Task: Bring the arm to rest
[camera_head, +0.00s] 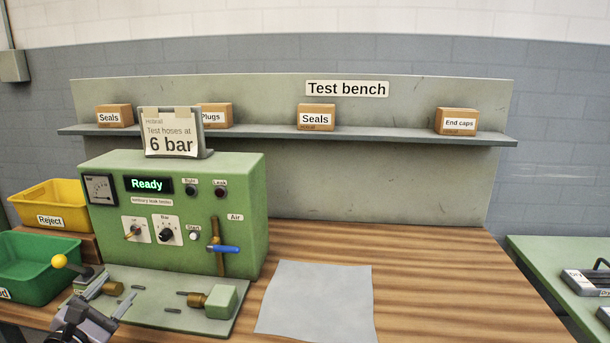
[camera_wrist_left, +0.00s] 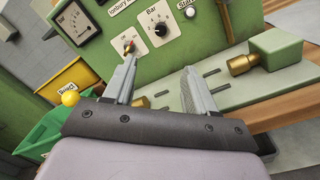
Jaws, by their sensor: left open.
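My left gripper (camera_head: 112,292) is at the lower left of the head view, at the front left of the bench. Its jaws are open with nothing between them. In the left wrist view, its two fingers (camera_wrist_left: 158,66) stand apart before the green tester's front. The green tester (camera_head: 245,175) shows "Ready" on its display (camera_head: 148,184). A yellow-knobbed lever (camera_head: 60,261) is just left of the gripper; its knob shows in the left wrist view (camera_wrist_left: 69,98). The gripper partly hides the tester's base plate (camera_head: 215,327). My right gripper is not in view.
The plate carries a green block with a brass fitting (camera_head: 197,299). A blue-handled air valve (camera_head: 224,248) sticks out from the tester. Yellow (camera_head: 50,196) and green (camera_head: 35,248) bins stand left. A grey sheet (camera_head: 318,300) lies right, with bare wood beyond.

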